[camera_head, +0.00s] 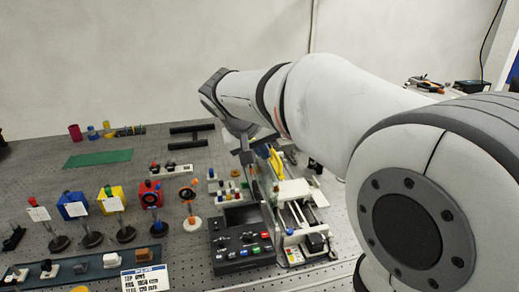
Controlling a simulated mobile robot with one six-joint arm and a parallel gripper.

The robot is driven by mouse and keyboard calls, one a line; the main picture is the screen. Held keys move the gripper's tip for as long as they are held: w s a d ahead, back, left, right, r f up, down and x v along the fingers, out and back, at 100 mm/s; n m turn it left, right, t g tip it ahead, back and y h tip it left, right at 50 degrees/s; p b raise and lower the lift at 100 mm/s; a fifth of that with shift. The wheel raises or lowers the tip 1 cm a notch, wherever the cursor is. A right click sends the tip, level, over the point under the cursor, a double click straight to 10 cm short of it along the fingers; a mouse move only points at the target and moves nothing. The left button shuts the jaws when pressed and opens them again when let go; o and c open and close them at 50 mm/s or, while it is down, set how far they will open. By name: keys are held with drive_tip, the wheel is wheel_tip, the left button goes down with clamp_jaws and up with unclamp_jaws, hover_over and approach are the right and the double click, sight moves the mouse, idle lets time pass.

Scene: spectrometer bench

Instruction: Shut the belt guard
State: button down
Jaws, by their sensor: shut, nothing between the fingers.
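My gripper (246,156) is at the end of my arm, above the far end of a white bench machine (293,192). Its dark fingers are small here, closed and empty. A yellow upright piece (276,164) stands just right of the fingers on the machine's far end; it may be the belt guard, but I cannot be sure. It appears raised. I cannot tell whether the fingers touch it. Part of the area behind the machine is hidden by my arm.
A black control panel (240,240) with coloured buttons stands left of the machine. Several coloured blocks on stands, among them a red one (150,193), line the left. A green mat (98,159) lies farther back. The perforated bench (180,245) has free room between them.

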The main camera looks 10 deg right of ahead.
drive_tip(key=d+f+m+y, duration=0.15)
drive_tip(key=d+y, duration=0.25)
drive_tip(key=d, duration=0.4)
drive_tip(key=d+f+y, duration=0.2)
drive_tip(key=d+y, duration=0.1)
drive_tip(key=d, duration=0.4)
drive_tip(key=d+f+m+y+b, duration=0.1)
drive_tip(key=d+f+y+b, duration=0.2)
drive_tip(key=f, duration=0.5)
drive_tip(key=d+f+m+y+b, duration=0.1)
drive_tip(key=d+f+y+b, duration=0.3)
drive_tip(key=d+f+y, duration=0.2)
drive_tip(key=shift+d+f+t, duration=0.3)
drive_tip(key=shift+d+f, duration=0.05)
drive_tip(key=shift+f, duration=1)
drive_tip(key=shift+s+f+b, duration=0.1)
drive_tip(key=shift+f+b, duration=0.05)
drive_tip(key=shift+b, duration=0.15)
